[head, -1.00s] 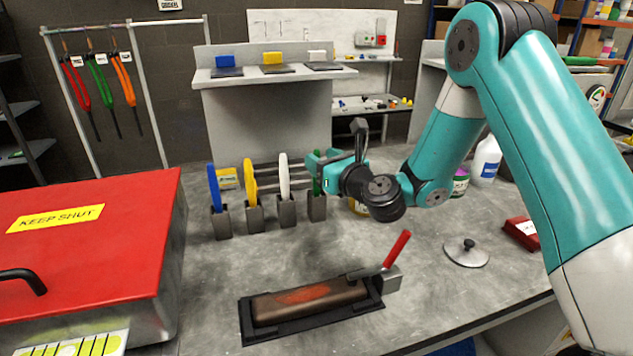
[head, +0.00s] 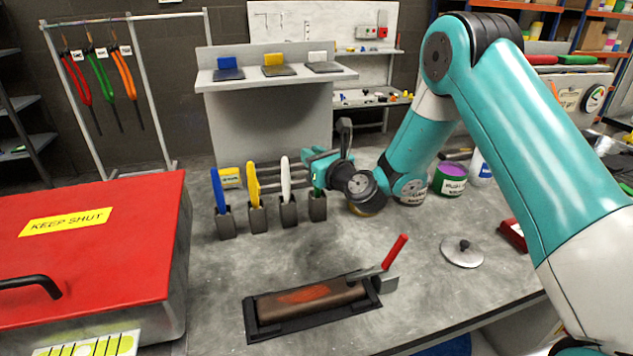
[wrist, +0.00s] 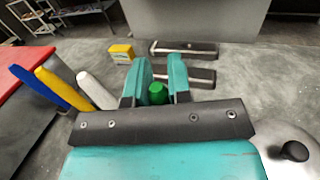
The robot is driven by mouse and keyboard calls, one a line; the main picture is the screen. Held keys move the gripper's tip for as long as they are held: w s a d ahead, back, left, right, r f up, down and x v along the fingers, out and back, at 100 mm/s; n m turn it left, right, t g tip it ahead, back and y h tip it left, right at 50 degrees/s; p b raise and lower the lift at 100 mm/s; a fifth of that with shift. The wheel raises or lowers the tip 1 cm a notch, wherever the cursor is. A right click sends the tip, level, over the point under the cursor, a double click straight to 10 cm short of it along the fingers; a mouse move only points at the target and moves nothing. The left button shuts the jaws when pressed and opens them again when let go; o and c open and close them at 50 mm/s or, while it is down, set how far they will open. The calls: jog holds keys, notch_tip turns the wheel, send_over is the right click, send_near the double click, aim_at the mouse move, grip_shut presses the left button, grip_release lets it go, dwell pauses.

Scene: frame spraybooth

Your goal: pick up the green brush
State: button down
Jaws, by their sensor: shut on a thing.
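The green brush (head: 319,183) stands in the rightmost of a row of grey holders, its lower part inside the holder (head: 317,208). My gripper (head: 314,160) is at its upper end, partly hiding it in the head view. In the wrist view the green brush (wrist: 157,93) shows as a green end between the two teal fingers of my gripper (wrist: 157,90), which are shut on it. The blue brush (head: 217,188), yellow brush (head: 253,184) and white brush (head: 286,178) stand in the holders to the left.
A red-lidded box (head: 85,235) stands at the left. A black tray (head: 262,328) with a brown block and a red-handled tool lies in front. A knobbed lid (head: 461,253) and a purple-topped can (head: 450,179) are at the right. The middle worktop is clear.

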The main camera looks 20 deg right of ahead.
notch_tip(320, 180, up, 20)
jog(key=p, duration=0.5)
dwell(1.0)
